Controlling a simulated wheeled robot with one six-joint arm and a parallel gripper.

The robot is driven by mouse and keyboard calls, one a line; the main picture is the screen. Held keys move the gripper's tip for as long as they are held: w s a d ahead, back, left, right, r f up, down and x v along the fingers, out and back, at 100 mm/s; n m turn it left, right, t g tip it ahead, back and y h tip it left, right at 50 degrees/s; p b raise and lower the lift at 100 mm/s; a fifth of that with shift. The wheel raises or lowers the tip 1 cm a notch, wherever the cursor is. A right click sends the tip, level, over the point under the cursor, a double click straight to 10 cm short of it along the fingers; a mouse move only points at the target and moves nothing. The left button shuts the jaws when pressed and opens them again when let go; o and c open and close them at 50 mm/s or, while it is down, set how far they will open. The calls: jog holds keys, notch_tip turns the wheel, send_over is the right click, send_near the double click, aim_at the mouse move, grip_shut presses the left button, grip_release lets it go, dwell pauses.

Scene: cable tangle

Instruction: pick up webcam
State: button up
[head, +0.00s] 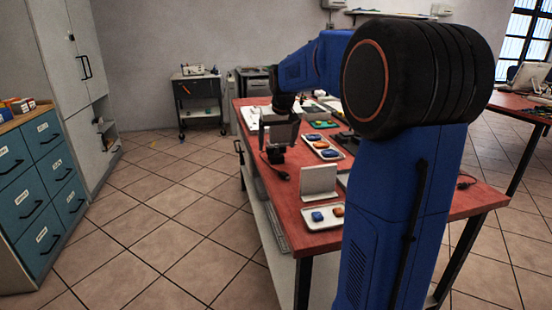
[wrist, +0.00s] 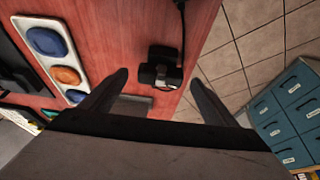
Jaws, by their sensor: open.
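The webcam (wrist: 160,72) is a small black device with a cable. In the wrist view it lies near the edge of the red table (wrist: 120,45), between my open fingers but beyond their tips. In the head view a small dark object that looks like the webcam (head: 275,154) sits at the table's left edge, just below my gripper (head: 279,135). My gripper also shows in the wrist view (wrist: 158,80), open and empty. Its fingers are apart from the webcam. My arm hides part of the table in the head view.
A white tray (head: 335,155) with coloured pieces lies right of the webcam. A nearer tray (head: 309,222) and a pale upright panel (head: 318,180) stand toward the front. Cable lies along the table edge. Blue drawers (head: 45,180) stand at left, with open floor between.

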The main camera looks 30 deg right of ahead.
aim_at(276, 158)
jog(key=x, duration=0.4)
jog(key=shift+f, duration=0.3)
jog(key=c, duration=1.2)
jog(key=shift+c, duration=0.2)
jog(key=shift+r, duration=0.1)
